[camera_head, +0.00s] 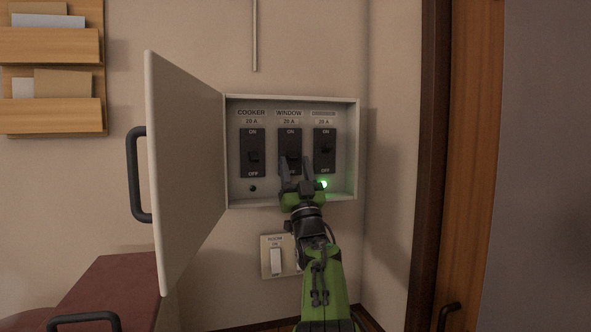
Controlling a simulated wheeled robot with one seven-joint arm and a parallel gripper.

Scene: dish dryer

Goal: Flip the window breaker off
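The window breaker (290,140) is the middle of three black switches in an open wall box (240,103). Its lever (294,155) shows at about the same height as the cooker lever, lower than the right-hand one. My gripper (296,164) is in front of the lower half of this breaker. Its two dark fingers point up and stand apart, with nothing visible held between them. Whether they touch the lever I cannot tell. The gripper hides the "OFF" label and the spot below the breaker where an indicator light would show.
The cooker breaker (252,142) is at left, its lamp (252,188) dark. The right breaker (325,142) has a lit green lamp (323,184). The box door (185,170) is swung open at left. A wall switch (276,262) is below, a wooden door frame (465,150) at right.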

